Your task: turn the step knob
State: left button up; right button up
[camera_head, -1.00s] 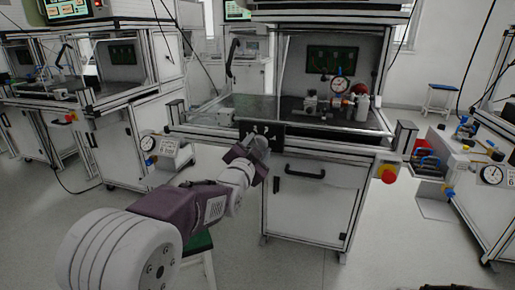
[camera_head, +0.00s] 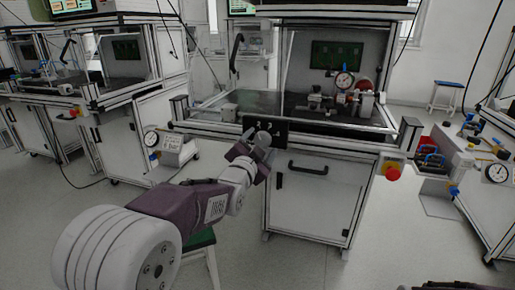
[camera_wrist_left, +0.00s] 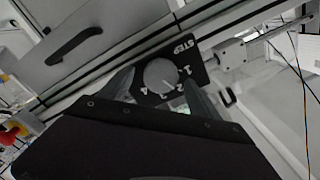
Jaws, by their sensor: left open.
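The step knob (camera_wrist_left: 160,75) is a round grey disc on a black panel (camera_wrist_left: 182,47) with white numerals 1 to 4 and a STEP label. A pale mark on the knob seems to point toward the numerals, near the 2. My left gripper (camera_wrist_left: 160,84) is open, with one finger on each side of the knob; I cannot tell whether they touch it. In the head view the panel (camera_head: 279,131) is on the bench front, and my left gripper (camera_head: 257,147) is right at it, partly covering the knob. My right gripper is out of view.
A red emergency button (camera_head: 393,173) is on the bench front at the right. A black drawer handle (camera_head: 307,167) is below the panel. A dial gauge (camera_head: 345,80) and fixtures stand on the bench top. A green stool (camera_head: 200,240) stands below my arm.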

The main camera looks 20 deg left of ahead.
pick_arm(q)
jog(key=s+p, duration=0.1)
jog(key=s, duration=0.7)
jog(key=shift+p, duration=0.35)
jog(key=shift+a, duration=0.1)
